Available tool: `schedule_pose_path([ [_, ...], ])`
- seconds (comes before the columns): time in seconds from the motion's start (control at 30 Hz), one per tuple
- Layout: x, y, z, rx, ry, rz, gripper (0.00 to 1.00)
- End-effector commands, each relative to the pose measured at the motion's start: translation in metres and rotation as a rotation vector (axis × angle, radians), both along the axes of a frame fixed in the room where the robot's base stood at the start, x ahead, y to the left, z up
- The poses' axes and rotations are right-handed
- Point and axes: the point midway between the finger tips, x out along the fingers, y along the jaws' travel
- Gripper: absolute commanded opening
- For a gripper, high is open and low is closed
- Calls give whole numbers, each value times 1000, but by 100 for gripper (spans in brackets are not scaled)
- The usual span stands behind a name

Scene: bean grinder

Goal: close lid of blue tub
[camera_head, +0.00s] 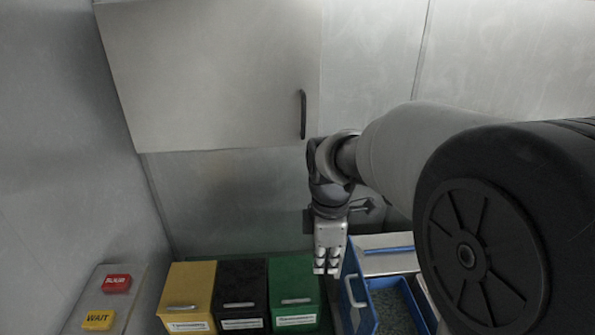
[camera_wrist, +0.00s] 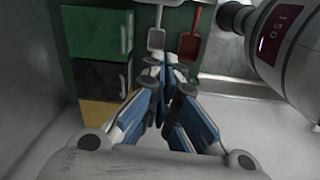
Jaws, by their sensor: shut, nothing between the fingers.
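The blue tub (camera_head: 377,324) stands at the lower middle right in the head view, with grey granular contents showing inside. Its lid (camera_head: 351,284) is open and stands steeply raised at the tub's left side, with a pale handle on it. My gripper (camera_head: 326,271) points down just left of the lid, close to its upper edge; I cannot tell whether they touch. Its fingers are shut and empty. In the wrist view the fingertips (camera_wrist: 168,66) come together near the middle. I cannot make out the tub there, and my arm hides part of its surroundings in the head view.
Yellow (camera_head: 188,292), black (camera_head: 240,290) and green (camera_head: 293,288) boxes stand left of my gripper. Red (camera_head: 116,283) and yellow (camera_head: 98,319) buttons are at far left. A wall cabinet (camera_head: 210,75) hangs above. White (camera_wrist: 156,38) and red (camera_wrist: 192,42) scoops show in the wrist view.

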Motion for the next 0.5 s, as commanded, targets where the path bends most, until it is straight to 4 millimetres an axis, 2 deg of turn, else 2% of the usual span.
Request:
schedule_pose_path([
  [0.1,10,3,-2,-5,28,87,0],
  [0.27,12,4,-14,-6,35,115,0],
  [0.37,12,4,-28,-6,35,114,0],
  [0.5,11,3,-58,-6,37,112,0],
])
